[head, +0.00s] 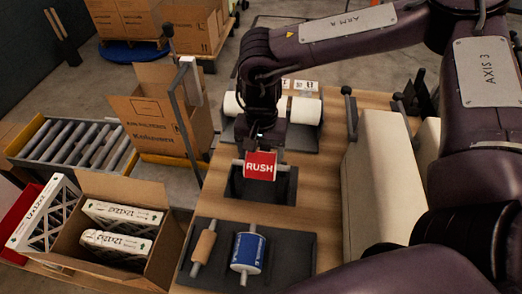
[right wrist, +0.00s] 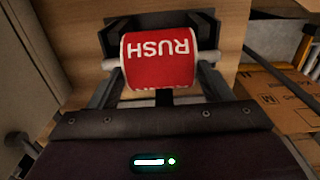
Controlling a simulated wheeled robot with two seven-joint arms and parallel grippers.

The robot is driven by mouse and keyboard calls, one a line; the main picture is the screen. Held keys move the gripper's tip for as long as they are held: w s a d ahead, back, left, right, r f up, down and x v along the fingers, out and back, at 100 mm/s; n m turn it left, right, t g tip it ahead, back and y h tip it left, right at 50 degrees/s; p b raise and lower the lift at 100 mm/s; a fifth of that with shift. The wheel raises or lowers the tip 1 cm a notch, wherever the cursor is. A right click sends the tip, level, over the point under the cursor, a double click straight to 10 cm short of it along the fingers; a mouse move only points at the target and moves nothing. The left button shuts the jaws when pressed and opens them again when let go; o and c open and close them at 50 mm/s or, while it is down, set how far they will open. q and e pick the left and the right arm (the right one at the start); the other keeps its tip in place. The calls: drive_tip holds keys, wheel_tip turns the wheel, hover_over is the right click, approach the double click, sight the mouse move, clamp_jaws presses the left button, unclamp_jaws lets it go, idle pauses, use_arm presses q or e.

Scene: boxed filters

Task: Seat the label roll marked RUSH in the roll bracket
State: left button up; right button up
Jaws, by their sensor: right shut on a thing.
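The red label roll marked RUSH (head: 260,166) is on a pale spindle whose ends stick out on both sides. My right gripper (head: 262,147) reaches down from above and is shut on it. In the right wrist view the roll (right wrist: 160,60) sits between the fingers, its lettering upside down. The dark roll bracket (head: 265,195) lies below and behind the roll on the wooden bench; part of it also shows in the right wrist view (right wrist: 160,20). I cannot tell whether the spindle touches the bracket. My left gripper is not in view.
A dark tray (head: 297,262) in front holds a tan roll (head: 204,246) and a blue roll (head: 249,253). White rolls (head: 306,111) stand behind the bracket. An open carton of filters (head: 165,255) is at left, beside the bench. Large pale blocks (head: 377,185) stand at right.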

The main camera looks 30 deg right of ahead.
sight(261, 157)
idle(0.4)
drive_tip(key=shift+f+b, duration=1.5)
drive_tip(key=shift+f, duration=0.75)
drive_tip(key=o, duration=1.8)
drive_tip(key=shift+c, duration=0.2)
drive_tip(key=shift+r, duration=0.3)
wheel_tip(261, 157, up, 7)
drive_tip(key=shift+r+b, duration=0.15)
drive_tip(key=shift+b, duration=0.55)
